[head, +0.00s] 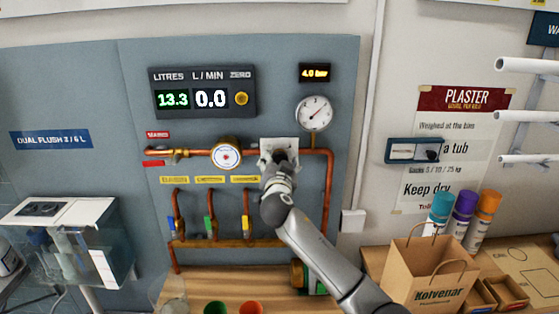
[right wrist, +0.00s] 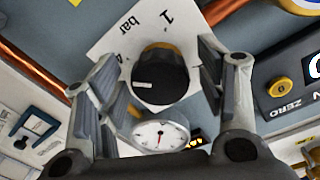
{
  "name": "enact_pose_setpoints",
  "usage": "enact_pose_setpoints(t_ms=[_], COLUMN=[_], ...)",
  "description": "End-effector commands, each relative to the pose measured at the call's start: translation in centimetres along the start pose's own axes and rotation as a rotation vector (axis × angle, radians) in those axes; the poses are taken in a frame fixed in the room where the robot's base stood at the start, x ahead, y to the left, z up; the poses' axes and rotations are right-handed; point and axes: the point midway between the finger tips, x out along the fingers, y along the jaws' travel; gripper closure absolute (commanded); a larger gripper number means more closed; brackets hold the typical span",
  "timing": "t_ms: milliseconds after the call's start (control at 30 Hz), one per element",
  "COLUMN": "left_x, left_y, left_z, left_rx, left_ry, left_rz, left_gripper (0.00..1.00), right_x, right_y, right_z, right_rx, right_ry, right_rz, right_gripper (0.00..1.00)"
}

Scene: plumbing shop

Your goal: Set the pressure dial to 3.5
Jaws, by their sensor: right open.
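The pressure dial is a round black knob with a white pointer mark (right wrist: 160,76) on a white plate printed "1" and "bar" (right wrist: 135,28). In the head view the plate (head: 267,148) sits on the copper pipe, and my right gripper (head: 279,160) covers most of the knob. In the right wrist view the open fingers of my right gripper (right wrist: 160,85) stand either side of the knob, with gaps showing. A small display (head: 315,73) reads 4.0 bar. A round pressure gauge (head: 314,113) is above right of the plate; it also shows in the right wrist view (right wrist: 160,135). My left gripper is out of view.
A round meter (head: 226,155) is on the pipe left of the plate. A counter panel (head: 203,93) reads 13.3 litres and 0.0 L/min, with a yellow zero button (head: 241,98). Several valves with coloured handles are below. A paper bag (head: 431,275) stands on the bench at right.

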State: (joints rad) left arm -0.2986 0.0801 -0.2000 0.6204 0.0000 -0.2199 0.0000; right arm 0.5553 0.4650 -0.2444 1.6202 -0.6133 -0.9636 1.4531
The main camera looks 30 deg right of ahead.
Motion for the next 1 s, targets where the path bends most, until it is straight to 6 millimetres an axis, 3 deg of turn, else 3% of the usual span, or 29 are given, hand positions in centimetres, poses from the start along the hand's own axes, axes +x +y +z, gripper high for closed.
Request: enact_pose_setpoints(t_ms=[133,500,767,1000], left_x=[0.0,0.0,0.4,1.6], left_y=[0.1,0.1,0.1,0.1], left_z=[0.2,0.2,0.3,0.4], left_rx=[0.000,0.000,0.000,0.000], left_ry=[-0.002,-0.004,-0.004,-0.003], left_rz=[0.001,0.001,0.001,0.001], left_gripper=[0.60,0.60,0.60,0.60], right_x=[0.0,0.0,0.0,0.0], right_y=[0.0,0.0,0.1,0.2], right_z=[0.0,0.0,0.1,0.3], right_rx=[0.000,0.000,-0.028,-0.153], right_ry=[0.000,0.000,0.001,0.007], right_rz=[0.000,0.001,0.000,-0.003], right_gripper=[0.36,0.83,0.83,0.83])
